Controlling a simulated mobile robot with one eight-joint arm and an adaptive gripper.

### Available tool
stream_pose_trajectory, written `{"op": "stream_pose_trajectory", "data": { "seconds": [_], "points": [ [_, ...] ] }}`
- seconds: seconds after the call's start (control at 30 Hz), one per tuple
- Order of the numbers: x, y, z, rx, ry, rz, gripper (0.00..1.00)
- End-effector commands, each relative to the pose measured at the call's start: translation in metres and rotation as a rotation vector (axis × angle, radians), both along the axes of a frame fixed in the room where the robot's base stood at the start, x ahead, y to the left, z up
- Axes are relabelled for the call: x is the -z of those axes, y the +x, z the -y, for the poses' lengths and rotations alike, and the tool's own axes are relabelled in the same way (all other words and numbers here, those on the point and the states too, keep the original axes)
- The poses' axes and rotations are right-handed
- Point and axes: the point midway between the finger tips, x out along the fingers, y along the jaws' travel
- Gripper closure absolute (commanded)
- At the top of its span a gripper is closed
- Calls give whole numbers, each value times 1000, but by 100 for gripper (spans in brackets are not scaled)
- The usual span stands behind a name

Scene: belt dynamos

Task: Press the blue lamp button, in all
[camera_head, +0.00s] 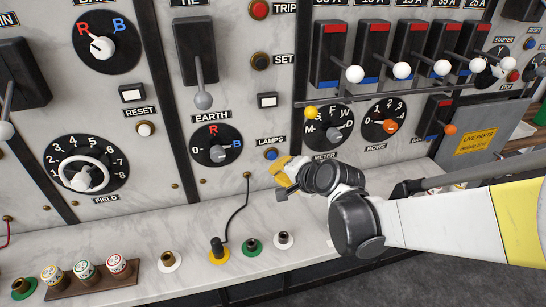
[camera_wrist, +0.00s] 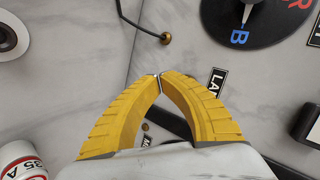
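The small blue lamp button (camera_head: 270,154) sits in a brass ring on the marble panel, just below the LAMPS label (camera_head: 271,141). My gripper (camera_head: 279,167) is just below and right of the button in the head view. In the wrist view, my gripper's yellow fingers (camera_wrist: 159,78) meet at their tips, with nothing between them. The LAMPS label (camera_wrist: 218,80) is partly covered by a finger there. The button does not show in the wrist view and seems hidden behind the fingers. I cannot tell whether the fingers touch the button or the panel.
The earth dial (camera_head: 217,145) is left of the button; it also shows in the wrist view (camera_wrist: 262,18). The meter dial (camera_head: 328,127) is to the right. A black cable (camera_head: 237,212) hangs from the panel to a yellow socket (camera_head: 219,251) on the ledge below.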

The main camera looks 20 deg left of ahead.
Motion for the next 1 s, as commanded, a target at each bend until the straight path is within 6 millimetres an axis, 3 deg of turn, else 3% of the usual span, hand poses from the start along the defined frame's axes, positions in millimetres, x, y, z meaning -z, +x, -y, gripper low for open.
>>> {"op": "stream_pose_trajectory", "data": {
  "seconds": [0.3,0.87,1.0],
  "points": [
    [0,-24,15,0,0,0,100],
    [0,-24,15,0,0,0,100],
    [-7,-25,30,2,-33,15,100]
  ]
}}
